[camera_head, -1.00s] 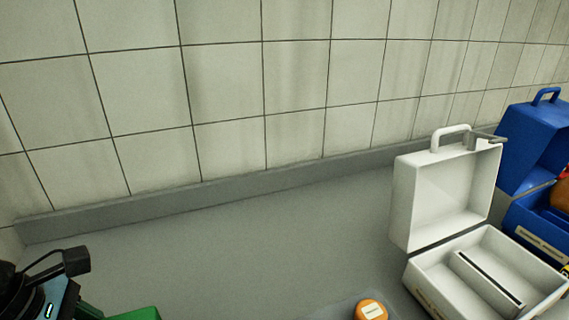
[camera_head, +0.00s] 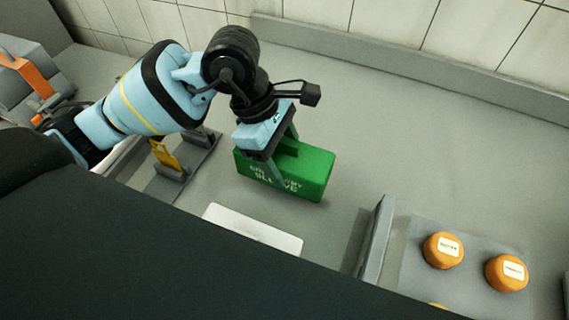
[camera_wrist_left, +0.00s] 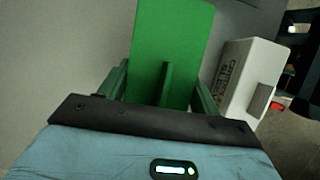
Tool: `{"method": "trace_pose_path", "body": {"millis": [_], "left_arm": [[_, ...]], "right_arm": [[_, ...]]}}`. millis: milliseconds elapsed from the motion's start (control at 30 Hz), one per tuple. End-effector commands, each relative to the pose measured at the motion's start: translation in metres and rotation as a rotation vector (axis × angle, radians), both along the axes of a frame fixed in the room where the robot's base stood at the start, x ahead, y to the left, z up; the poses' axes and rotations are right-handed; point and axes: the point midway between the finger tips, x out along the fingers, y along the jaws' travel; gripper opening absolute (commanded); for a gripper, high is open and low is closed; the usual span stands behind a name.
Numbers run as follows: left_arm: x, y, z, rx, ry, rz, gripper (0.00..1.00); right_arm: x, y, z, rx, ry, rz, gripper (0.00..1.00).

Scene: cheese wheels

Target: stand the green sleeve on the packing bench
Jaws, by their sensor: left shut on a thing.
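The green sleeve (camera_head: 312,176) is a green box with white lettering on its front, at the middle of the head view. My left gripper (camera_head: 284,160) reaches down onto it from above and is shut on it. The sleeve's long side runs across the picture, just over or on the grey bench top (camera_head: 370,140); I cannot tell if it touches. In the left wrist view the sleeve (camera_wrist_left: 172,45) stretches out between the fingers of my left gripper (camera_wrist_left: 160,92). My right gripper is not in view.
A white panel (camera_head: 252,228) lies in front of the sleeve. A grey upright divider (camera_head: 376,240) and orange wheels (camera_head: 443,250) are at the right. A grey stand with a yellow part (camera_head: 165,155) is at the left. The wrist view shows a white lettered box (camera_wrist_left: 245,75). Bench behind the sleeve is clear.

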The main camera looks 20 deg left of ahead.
Motion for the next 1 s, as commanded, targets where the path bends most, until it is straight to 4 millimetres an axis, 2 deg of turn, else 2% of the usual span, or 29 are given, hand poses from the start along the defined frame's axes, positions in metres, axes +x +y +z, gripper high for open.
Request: {"method": "trace_pose_path", "body": {"millis": [333, 700, 733, 867, 1000], "left_arm": [[-0.001, 0.0, -0.036, 0.0, 0.004, 0.001, 0.41], [0.0, 0.0, -0.04, 0.0, 0.001, 0.001, 0.41], [0.0, 0.0, -0.04, 0.0, 0.001, 0.001, 0.66], [0.0, 0.0, -0.039, 0.001, 0.0, 0.0, 0.83], [0.0, 0.0, -0.039, 0.001, 0.0, 0.0, 0.85]], "right_arm": [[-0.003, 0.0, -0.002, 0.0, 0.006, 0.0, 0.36], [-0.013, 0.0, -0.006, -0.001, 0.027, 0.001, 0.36], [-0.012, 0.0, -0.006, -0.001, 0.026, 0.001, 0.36], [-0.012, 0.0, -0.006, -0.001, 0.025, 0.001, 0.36], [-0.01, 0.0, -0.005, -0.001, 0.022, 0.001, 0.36]]}}
